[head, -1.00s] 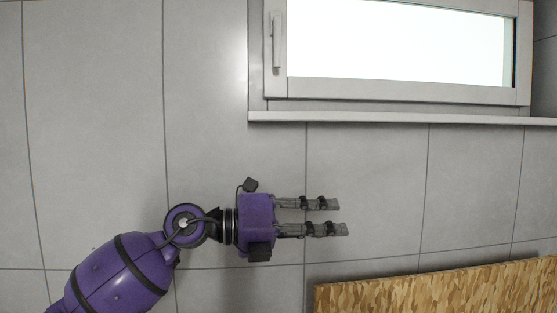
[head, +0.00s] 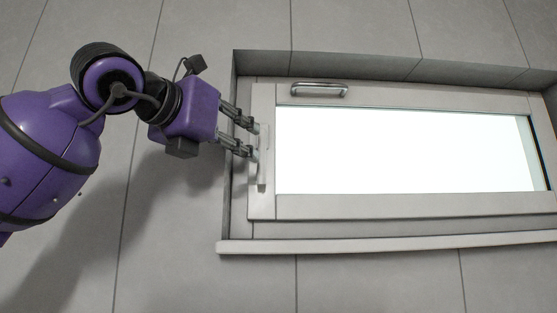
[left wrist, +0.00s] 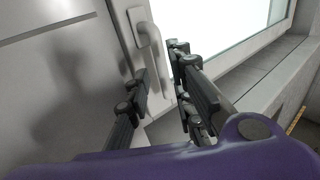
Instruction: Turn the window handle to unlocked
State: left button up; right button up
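The window handle (head: 262,176) is a pale lever on the left side of the window frame (head: 262,207). It points straight down from its base plate. In the left wrist view the handle (left wrist: 152,45) runs down between the fingers. My left gripper (head: 254,142) reaches in from the left and is open, with its fingertips at the handle, partly hiding it. In the left wrist view, my gripper (left wrist: 160,65) has one finger on each side of the lever; I cannot tell whether either touches it. My right gripper is not in view.
A shiny bar handle (head: 318,89) is on the top rail of the frame. The window sits in a recess of the tiled wall (head: 190,275), with a sill (head: 390,242) jutting out below. The wall left of the window is otherwise bare.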

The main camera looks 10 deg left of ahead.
aim_at(259, 148)
pick_arm(q)
jog(key=shift+w+r, duration=0.15)
jog(key=shift+w+d, duration=0.15)
jog(key=shift+w, duration=0.1)
jog(key=shift+x, duration=1)
jog(key=x, duration=0.3)
jog(key=shift+w+d+r+p, duration=0.1)
jog(key=shift+w+p, duration=0.15)
jog(key=shift+p, duration=0.1)
jog(key=shift+w+d, duration=0.15)
jog(key=shift+w, duration=0.25)
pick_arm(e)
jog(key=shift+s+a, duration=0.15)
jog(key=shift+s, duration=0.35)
pick_arm(q)
grip_shut()
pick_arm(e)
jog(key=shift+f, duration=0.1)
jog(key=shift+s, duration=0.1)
